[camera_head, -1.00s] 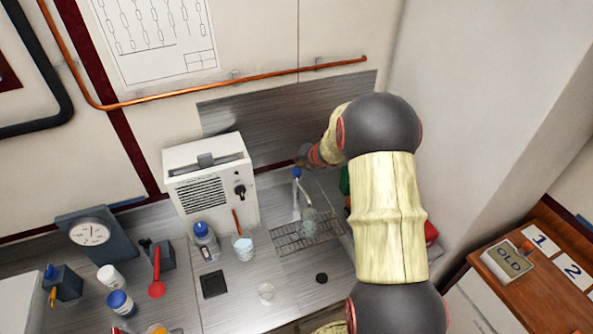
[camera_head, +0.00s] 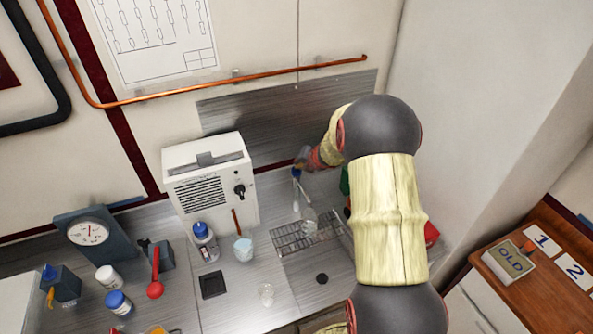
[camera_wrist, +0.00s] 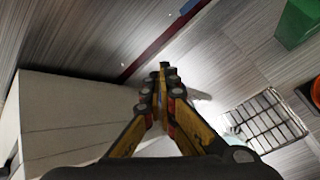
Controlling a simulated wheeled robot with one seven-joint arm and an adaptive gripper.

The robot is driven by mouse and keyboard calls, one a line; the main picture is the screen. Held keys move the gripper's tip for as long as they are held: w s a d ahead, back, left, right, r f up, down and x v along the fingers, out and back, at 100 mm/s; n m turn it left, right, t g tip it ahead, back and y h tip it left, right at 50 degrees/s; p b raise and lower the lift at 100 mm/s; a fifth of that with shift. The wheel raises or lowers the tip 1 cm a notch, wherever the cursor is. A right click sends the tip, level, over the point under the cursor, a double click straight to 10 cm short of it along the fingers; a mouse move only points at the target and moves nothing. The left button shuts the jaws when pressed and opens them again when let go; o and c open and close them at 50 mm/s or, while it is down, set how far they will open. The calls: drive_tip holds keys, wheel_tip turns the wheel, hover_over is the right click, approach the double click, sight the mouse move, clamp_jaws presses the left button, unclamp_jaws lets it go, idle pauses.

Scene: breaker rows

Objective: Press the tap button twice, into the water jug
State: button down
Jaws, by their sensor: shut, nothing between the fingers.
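The tap (camera_head: 296,196) is a pale upright post with a blue button (camera_head: 296,173) on top, at the back of the counter. The clear water jug (camera_head: 309,222) stands at the tap's foot on the wire drip rack (camera_head: 291,240); its water level is too small to tell. My gripper (camera_head: 299,162) is at the back, close to the blue button in the picture; I cannot tell whether they touch. In the wrist view my gripper (camera_wrist: 165,70) has its fingers together and empty. The button is not clear there, and the rack (camera_wrist: 268,121) lies to the right.
A white vented box (camera_head: 208,185) with a black knob stands left of the tap. In front are a blue-capped bottle (camera_head: 205,242) and a white cup (camera_head: 243,249). A green object (camera_head: 345,180) sits partly behind my arm. A copper pipe (camera_head: 270,76) runs along the wall.

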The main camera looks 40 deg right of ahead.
drive_tip(key=shift+f+b, duration=0.7)
drive_tip(key=shift+f, duration=0.15)
idle(0.6)
drive_tip(key=shift+s+r, duration=0.1)
drive_tip(key=shift+r+p, duration=1.25)
drive_tip(key=shift+r, duration=0.05)
drive_tip(key=shift+r, duration=0.15)
wheel_tip(320, 180, up, 5)
drive_tip(key=p, duration=0.4)
drive_tip(key=shift+p, duration=0.35)
